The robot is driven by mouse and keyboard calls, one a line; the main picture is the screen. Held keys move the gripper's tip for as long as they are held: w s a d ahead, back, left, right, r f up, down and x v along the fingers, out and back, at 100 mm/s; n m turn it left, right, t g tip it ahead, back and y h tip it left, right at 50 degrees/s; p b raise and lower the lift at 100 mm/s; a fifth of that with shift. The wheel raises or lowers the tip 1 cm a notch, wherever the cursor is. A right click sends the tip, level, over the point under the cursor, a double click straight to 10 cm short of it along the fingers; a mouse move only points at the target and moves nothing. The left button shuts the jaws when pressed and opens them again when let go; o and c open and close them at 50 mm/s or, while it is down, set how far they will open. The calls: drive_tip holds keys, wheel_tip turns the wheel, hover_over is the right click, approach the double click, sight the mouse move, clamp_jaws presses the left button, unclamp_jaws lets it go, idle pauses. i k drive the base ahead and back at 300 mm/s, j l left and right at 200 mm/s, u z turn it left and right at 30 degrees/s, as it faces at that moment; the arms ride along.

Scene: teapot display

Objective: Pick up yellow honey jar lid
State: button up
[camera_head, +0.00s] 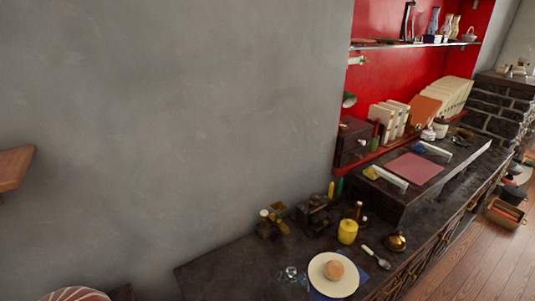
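A small yellow jar (347,234) stands upright on the dark counter (235,265), in the lower right part of the head view. Its top looks yellow and closed, but it is too small to tell the lid from the body. A shiny gold domed object (396,242) sits to the right of the jar, apart from it. My gripper is not in view.
A cream plate (317,276) with a round bun (334,269) lies in front of the jar, with a spoon (377,258) beside it. Dark bottles and small items crowd behind the jar. A raised dark block (440,182) carries a red mat (414,168). The counter's left end is bare.

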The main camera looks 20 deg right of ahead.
sight(348, 225)
drive_tip(key=i+l, duration=0.4)
drive_tip(key=l, duration=0.15)
drive_tip(key=i+l, duration=0.35)
drive_tip(key=l, duration=0.15)
drive_tip(key=i+l, duration=0.4)
drive_tip(key=l, duration=0.15)
